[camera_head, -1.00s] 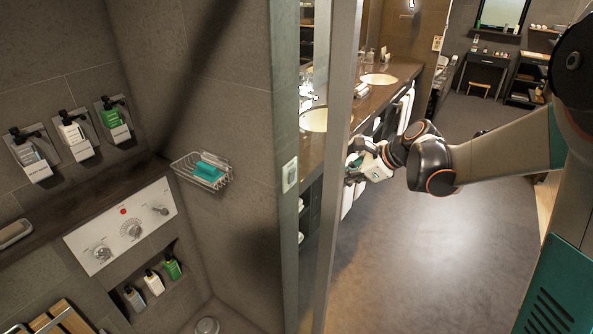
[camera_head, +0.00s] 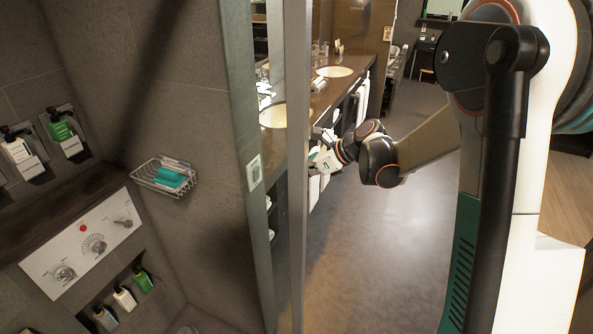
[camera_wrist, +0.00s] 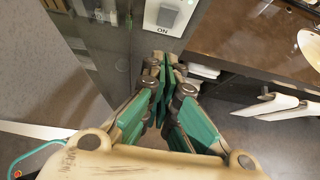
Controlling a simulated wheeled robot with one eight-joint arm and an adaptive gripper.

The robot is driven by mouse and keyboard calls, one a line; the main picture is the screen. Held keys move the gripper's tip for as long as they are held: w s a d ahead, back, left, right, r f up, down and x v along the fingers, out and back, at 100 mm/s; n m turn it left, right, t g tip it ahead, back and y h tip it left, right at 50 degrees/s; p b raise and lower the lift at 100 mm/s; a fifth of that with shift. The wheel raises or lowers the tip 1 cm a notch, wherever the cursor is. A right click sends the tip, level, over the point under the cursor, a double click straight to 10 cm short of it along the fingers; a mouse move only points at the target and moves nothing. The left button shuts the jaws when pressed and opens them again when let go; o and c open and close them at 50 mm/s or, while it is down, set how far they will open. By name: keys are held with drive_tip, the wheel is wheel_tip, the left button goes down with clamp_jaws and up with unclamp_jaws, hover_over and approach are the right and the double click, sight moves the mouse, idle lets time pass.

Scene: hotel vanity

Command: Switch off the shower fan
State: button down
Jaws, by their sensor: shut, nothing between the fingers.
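A white wall switch (camera_wrist: 172,15) with a grey rocker is at the top of the wrist view, just beyond my fingertips. In the head view, a small light switch plate (camera_head: 255,172) sits on the narrow wall end beside the glass edge. I cannot tell if both views show the same switch, and no fan label is readable. My gripper (camera_wrist: 160,62) is shut and empty, its fingertips below the switch with a small gap in the picture. In the head view, my gripper (camera_head: 318,160) is partly hidden by the upright frame, in front of the vanity.
The vanity counter (camera_wrist: 245,45) with basins lies to the right of my gripper, with white towels (camera_wrist: 275,108) below its edge. A glass panel's upright edge (camera_head: 297,200) stands left of my arm. A shower control panel (camera_head: 85,245) is at left. Open floor (camera_head: 390,240) lies right.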

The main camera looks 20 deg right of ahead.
drive_tip(key=w+a+f, duration=0.3)
drive_tip(key=w+a, duration=0.3)
drive_tip(key=a, duration=0.1)
drive_tip(key=shift+w+f, duration=0.15)
drive_tip(key=shift+f, duration=0.25)
drive_tip(key=shift+a, duration=0.15)
drive_tip(key=shift+w+a+r+b, duration=0.25)
drive_tip(key=shift+a+b, duration=0.05)
drive_tip(key=shift+a, duration=0.1)
drive_tip(key=shift+r, duration=0.1)
